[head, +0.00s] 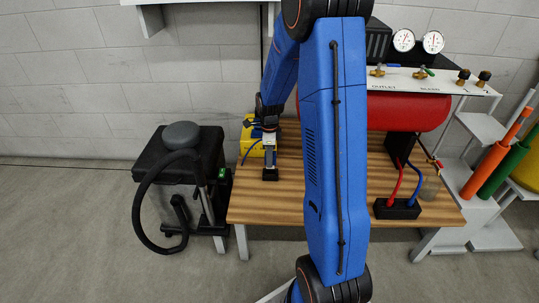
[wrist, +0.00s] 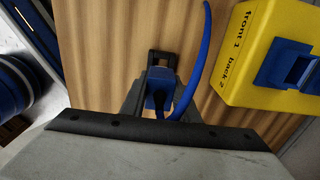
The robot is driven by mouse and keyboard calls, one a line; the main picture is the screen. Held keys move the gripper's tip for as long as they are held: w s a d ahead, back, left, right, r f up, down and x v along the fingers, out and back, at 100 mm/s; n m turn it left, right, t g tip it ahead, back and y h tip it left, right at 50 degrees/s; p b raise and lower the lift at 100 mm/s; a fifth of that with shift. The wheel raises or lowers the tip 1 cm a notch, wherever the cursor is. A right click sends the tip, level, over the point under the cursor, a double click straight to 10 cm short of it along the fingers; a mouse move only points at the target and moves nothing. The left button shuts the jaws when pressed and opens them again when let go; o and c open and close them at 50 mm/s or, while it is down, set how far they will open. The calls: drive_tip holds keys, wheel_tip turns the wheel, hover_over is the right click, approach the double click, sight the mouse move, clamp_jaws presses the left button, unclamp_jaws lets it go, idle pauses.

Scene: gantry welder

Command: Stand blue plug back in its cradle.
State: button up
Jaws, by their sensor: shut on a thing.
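My gripper (head: 270,161) points down over the left part of the wooden table and is shut on the blue plug (wrist: 159,88). In the wrist view the plug sits between the two dark fingers, and its blue cable (wrist: 207,45) curves up to the right. A small black cradle (head: 270,175) stands on the table directly below the gripper. In the wrist view the cradle (wrist: 163,54) shows partly, just beyond the plug, with a square opening. The plug's lower end is hidden, so I cannot tell whether it is in the cradle or above it.
A yellow box (wrist: 257,85) with a blue socket (wrist: 288,66) stands close to the right in the wrist view. A black block (head: 397,209) with red and blue hoses stands at the table's right. A red cylinder (head: 408,111) lies behind. Table around the cradle is clear in front.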

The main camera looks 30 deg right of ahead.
drive_tip(key=shift+f, duration=2.65)
drive_tip(key=o, duration=1.2)
wheel_tip(320, 180, up, 17)
drive_tip(key=shift+f, duration=0.2)
drive_tip(key=shift+r, duration=0.4)
